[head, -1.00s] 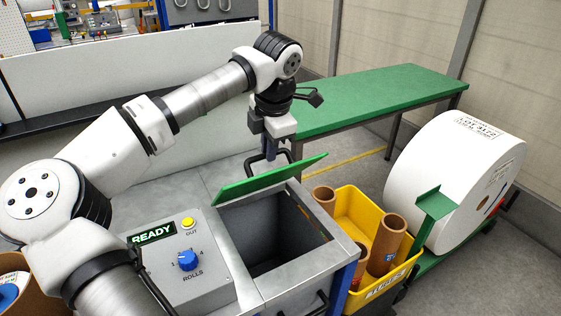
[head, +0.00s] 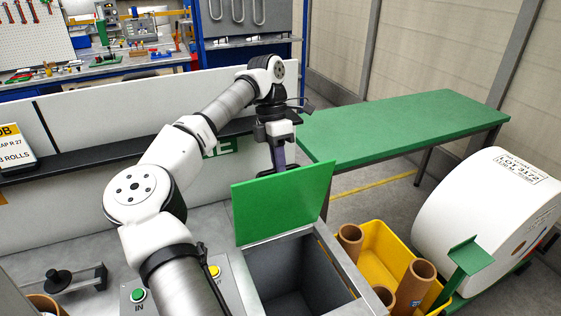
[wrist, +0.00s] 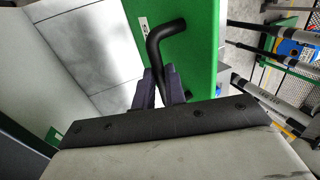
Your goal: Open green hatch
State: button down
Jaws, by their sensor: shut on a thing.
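The green hatch (head: 284,203) stands steeply raised at the back edge of a grey bin (head: 290,285), whose dark, empty-looking inside is open to view. My gripper (head: 278,165) is behind the hatch's upper edge in the head view, so its fingertips are mostly hidden there. In the wrist view my gripper (wrist: 165,88) is shut on the black bar handle (wrist: 158,45) on the hatch's outer face. The green hatch (wrist: 205,60) also fills the upper middle of that view.
A green-topped table (head: 400,125) stands behind to the right. A yellow crate (head: 378,262) with cardboard tubes is right of the bin, and a large white roll (head: 490,215) stands beyond it. A control panel with a green IN button (head: 138,294) is left of the bin.

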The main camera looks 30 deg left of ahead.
jog(key=shift+a+f, duration=0.15)
jog(key=shift+f, duration=0.25)
jog(key=c, duration=1.5)
grip_release()
jog(key=shift+w+a, duration=0.1)
jog(key=shift+w, duration=0.05)
jog(key=shift+o, duration=0.2)
jog(key=v, duration=1.2)
jog(key=shift+r, duration=0.15)
